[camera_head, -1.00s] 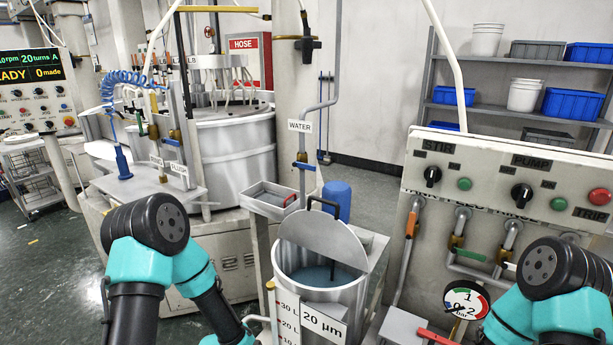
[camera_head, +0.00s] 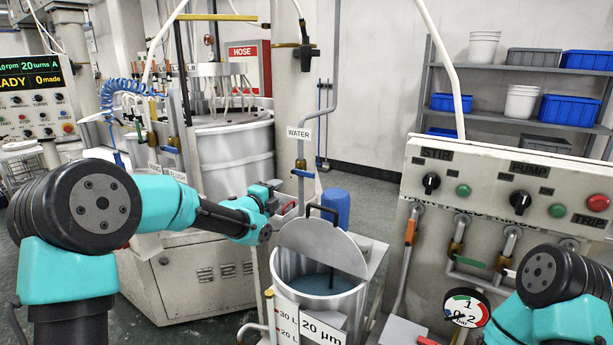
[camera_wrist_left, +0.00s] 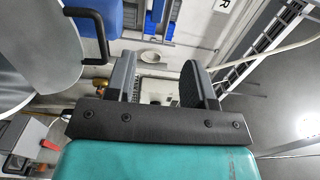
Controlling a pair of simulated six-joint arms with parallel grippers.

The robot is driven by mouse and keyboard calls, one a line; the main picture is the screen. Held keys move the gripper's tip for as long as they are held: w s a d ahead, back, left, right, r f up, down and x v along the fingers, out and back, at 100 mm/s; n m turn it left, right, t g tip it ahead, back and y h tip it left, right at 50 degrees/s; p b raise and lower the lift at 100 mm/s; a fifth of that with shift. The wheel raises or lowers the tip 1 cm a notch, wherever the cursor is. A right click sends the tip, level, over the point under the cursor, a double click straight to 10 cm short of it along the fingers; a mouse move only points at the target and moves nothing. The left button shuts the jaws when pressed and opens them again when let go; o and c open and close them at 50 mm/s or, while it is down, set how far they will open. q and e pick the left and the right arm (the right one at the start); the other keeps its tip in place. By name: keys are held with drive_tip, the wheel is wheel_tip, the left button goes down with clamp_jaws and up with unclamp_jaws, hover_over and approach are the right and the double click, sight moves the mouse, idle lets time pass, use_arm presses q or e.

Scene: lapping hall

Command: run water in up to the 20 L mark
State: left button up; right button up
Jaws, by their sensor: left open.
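The steel tank (camera_head: 281,268) stands at the centre, with water low inside and a half-open grey lid (camera_head: 325,245) with a black handle. Its front scale (camera_head: 287,320) reads 30 L and 20 L. Above and behind it, a grey pipe tagged WATER (camera_head: 299,133) carries a valve with a blue lever (camera_head: 303,173). My left gripper (camera_head: 278,190) is open just left of and below the lever, apart from it. In the left wrist view its fingers (camera_wrist_left: 160,80) are spread and empty, with the lid at left. My right gripper is out of view; only its arm shows.
A blue cylinder (camera_head: 336,206) stands behind the lid. At right, a control panel (camera_head: 500,190) has STIR and PUMP knobs; a pressure gauge (camera_head: 466,307) and pipes are below. A lapping machine (camera_head: 232,155) stands behind my left arm.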

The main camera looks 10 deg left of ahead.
sight(306, 174)
use_arm(q)
drive_tip(key=x, duration=1.7)
drive_tip(key=shift+w+d+f, duration=0.1)
drive_tip(key=shift+w+d, duration=0.05)
drive_tip(key=shift+d, duration=0.05)
drive_tip(key=shift+c, duration=0.5)
clamp_jaws()
drive_tip(key=shift+a, duration=0.1)
